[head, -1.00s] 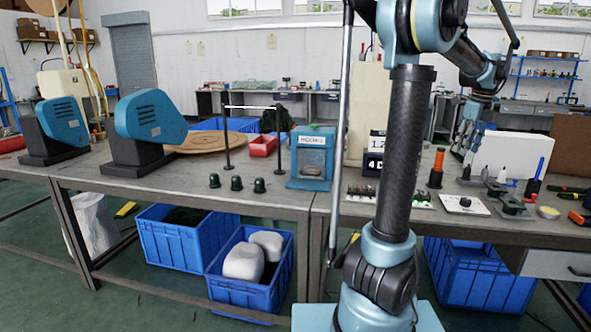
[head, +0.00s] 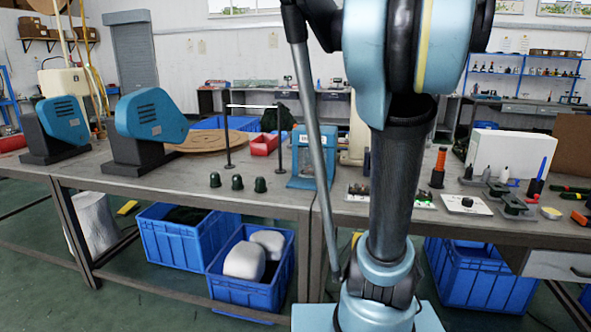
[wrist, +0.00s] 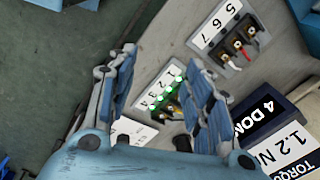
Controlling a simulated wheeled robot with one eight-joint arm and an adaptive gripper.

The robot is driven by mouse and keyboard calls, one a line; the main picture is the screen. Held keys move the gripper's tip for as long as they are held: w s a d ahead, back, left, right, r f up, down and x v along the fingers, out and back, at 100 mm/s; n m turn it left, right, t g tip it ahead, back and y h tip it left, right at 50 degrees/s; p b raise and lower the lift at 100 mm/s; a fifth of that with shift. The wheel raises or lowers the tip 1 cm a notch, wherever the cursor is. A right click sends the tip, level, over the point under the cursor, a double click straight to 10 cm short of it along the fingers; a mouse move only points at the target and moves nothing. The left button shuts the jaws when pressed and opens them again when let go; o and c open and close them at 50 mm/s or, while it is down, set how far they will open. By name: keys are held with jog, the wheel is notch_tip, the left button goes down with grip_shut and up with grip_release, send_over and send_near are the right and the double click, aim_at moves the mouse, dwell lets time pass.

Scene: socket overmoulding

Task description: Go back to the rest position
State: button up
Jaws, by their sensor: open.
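My gripper (wrist: 160,98) shows in the wrist view with its two blue-grey fingers spread apart and nothing between them. It is above the workbench (wrist: 165,45), over a board with small green-and-white parts and numbers. In the head view my gripper is out of sight; my own arm fills the centre right and hides part of the bench (head: 280,197).
In the wrist view a block marked 5 6 7 (wrist: 222,27) and a dark torque display (wrist: 262,112) lie near the fingers. The head view shows a blue press (head: 308,165), dark green caps (head: 237,182), an orange-handled tool (head: 438,168) and a white box (head: 500,152).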

jog(key=s+a+f+n, duration=1.3)
jog(key=s+f+n, duration=0.2)
jog(key=f+n, duration=0.1)
jog(key=shift+t, duration=0.3)
jog(key=shift+f, duration=0.1)
